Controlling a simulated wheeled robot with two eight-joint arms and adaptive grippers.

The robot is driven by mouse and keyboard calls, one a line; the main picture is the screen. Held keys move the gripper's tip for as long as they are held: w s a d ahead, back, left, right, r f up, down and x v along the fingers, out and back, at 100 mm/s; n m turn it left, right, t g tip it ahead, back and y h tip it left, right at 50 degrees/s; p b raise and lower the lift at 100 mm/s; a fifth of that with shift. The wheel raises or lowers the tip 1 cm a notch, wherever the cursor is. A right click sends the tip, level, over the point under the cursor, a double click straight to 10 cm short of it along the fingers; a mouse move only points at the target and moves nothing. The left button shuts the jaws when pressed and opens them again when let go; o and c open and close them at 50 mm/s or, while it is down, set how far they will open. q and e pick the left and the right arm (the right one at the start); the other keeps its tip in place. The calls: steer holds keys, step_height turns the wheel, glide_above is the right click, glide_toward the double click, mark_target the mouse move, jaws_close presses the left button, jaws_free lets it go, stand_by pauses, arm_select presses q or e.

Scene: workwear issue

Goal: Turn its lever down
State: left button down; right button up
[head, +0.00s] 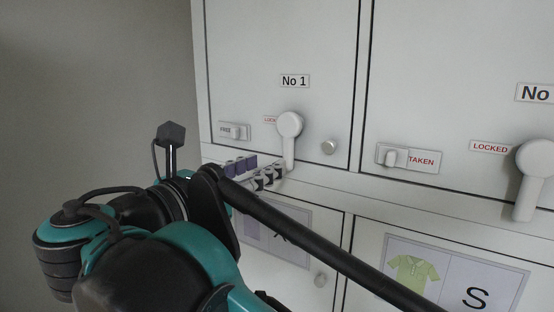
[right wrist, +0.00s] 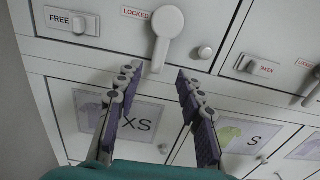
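The white lever (head: 290,135) is on the locker door marked No 1. Its round hub is at the top and its handle hangs down, beside a red LOCKED label partly hidden by the hub in the head view. In the right wrist view the same lever (right wrist: 166,30) stands just beyond the fingertips, its lower end roughly between them. My right gripper (right wrist: 157,75) is open and empty, its purple-padded fingers on either side of the handle's lower end; contact cannot be told. In the head view the right gripper (head: 254,172) is just left of the handle. My left gripper is not in view.
A FREE slider (head: 233,131) and a round knob (head: 328,147) flank the lever. The neighbouring door has a TAKEN slider (head: 393,156) and another hanging lever (head: 534,178). Lower doors carry shirt pictures marked XS (right wrist: 136,122) and S (head: 474,298).

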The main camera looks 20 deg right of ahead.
steer(key=v, duration=0.4)
steer(key=d+f+m+g+y+b, duration=0.25)
steer(key=f+b, duration=0.35)
steer(key=f, duration=0.9)
steer(key=d+f+m+g+y+b, duration=0.15)
steer(key=d+f+m+b, duration=0.35)
steer(key=f, duration=1)
steer(key=d+f+m+g+y+b, duration=0.1)
steer(key=d+f+m+y+b, duration=0.15)
steer(key=f+b, duration=0.9)
steer(key=s+f+m+y+b, duration=0.1)
steer(key=f+m+b, duration=0.3)
steer(key=f, duration=1)
steer(key=s+a+f+m+y+b, duration=0.1)
steer(key=f+m+y+b, duration=0.3)
steer(key=f, duration=0.9)
steer(key=s+f+m+t+y+b, duration=0.1)
steer(key=f+m, duration=0.6)
steer(key=f, duration=0.7)
steer(key=s+y+b, duration=0.1)
steer(key=s+b, duration=0.1)
steer(key=b, duration=0.1)
steer(key=shift+a+f+m+y, duration=0.2)
steer(key=shift+f+m+y, duration=0.15)
steer(key=shift+m, duration=0.05)
